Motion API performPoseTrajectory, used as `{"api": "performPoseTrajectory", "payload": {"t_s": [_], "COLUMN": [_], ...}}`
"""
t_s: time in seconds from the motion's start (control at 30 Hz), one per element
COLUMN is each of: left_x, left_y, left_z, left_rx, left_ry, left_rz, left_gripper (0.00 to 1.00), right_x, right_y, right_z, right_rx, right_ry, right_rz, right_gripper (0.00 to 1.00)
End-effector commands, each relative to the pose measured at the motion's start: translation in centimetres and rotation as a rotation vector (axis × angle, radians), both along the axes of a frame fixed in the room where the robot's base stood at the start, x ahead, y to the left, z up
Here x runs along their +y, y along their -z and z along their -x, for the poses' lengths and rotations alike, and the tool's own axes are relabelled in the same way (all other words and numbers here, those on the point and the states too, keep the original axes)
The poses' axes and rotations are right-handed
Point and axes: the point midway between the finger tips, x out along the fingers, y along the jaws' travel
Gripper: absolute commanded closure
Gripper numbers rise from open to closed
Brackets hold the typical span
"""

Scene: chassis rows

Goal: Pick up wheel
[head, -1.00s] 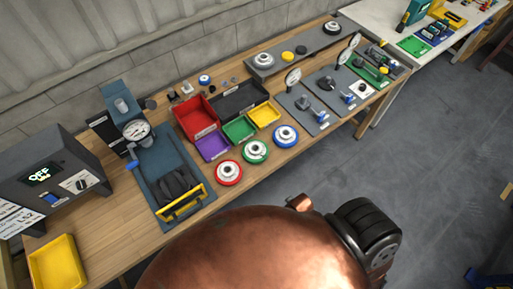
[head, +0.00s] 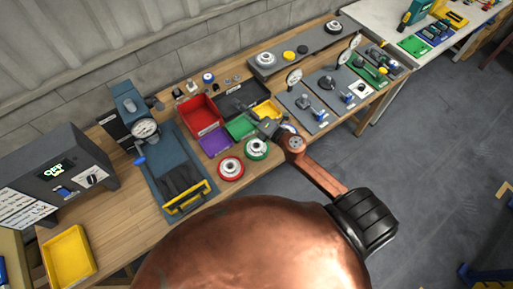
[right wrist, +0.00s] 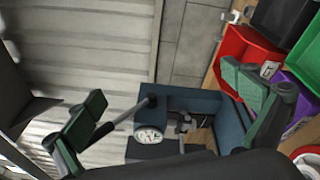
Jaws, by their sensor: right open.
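Several round wheels with white hubs lie on the workbench. The red-rimmed wheel (head: 230,169) and the green-rimmed wheel (head: 257,149) lie flat and clear in the head view. The blue-rimmed wheel (head: 289,128) is mostly hidden behind my right arm. A red-rimmed wheel (right wrist: 308,160) shows partly at that view's lower right edge. My left gripper is not in view.
Red (head: 201,116), purple (head: 215,143), green (head: 241,127) and yellow (head: 268,109) bins stand behind the wheels. A blue press stand with a gauge (head: 145,129) is at left. Grey plates with dial gauges (head: 294,77) stand to the right.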

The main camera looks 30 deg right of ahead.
Motion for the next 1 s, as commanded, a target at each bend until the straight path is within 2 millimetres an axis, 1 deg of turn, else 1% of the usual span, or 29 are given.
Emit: {"api": "performPoseTrajectory", "payload": {"t_s": [0.03,0.07,0.1,0.17,0.2,0.27,0.3,0.37,0.4,0.5,0.6,0.67,0.73,1.0], "left_x": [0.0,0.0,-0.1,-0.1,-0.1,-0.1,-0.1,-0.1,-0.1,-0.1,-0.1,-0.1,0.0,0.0], "left_y": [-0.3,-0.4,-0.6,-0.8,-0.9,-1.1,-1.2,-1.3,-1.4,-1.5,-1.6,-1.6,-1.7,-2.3], "left_z": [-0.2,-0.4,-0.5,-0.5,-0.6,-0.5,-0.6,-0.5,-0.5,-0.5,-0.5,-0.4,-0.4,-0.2], "left_rx": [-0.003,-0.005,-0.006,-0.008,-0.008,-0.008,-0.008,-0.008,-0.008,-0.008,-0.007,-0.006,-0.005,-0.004], "left_ry": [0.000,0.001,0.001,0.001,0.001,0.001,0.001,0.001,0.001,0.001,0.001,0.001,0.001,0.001], "left_rz": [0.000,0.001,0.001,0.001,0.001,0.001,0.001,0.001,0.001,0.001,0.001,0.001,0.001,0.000], "left_gripper": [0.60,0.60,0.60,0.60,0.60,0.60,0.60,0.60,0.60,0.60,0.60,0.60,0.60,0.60], "right_x": [2.4,3.8,5.3,6.5,6.5,5.6,4.4,2.1,0.4,-3.3,-5.7,-6.4,-6.6,-5.6], "right_y": [0.2,0.9,2.3,5.0,7.0,10.2,12.1,14.5,15.8,17.8,18.7,19.2,19.8,22.1], "right_z": [-0.1,0.2,0.6,1.5,2.2,3.2,3.9,4.7,5.3,6.3,7.0,7.2,7.1,6.2], "right_rx": [-0.024,-0.031,-0.034,-0.021,-0.002,0.041,0.078,0.139,0.183,0.279,0.342,0.363,0.373,0.371], "right_ry": [-0.120,-0.195,-0.293,-0.438,-0.527,-0.650,-0.723,-0.816,-0.868,-0.963,-1.014,-1.029,-1.036,-1.036], "right_rz": [0.161,0.262,0.395,0.596,0.722,0.902,1.008,1.146,1.221,1.360,1.434,1.454,1.462,1.458], "right_gripper": [0.00,0.00,0.00,0.00,0.00,0.00,0.00,0.00,0.00,0.00,0.00,0.00,0.00,0.00]}}
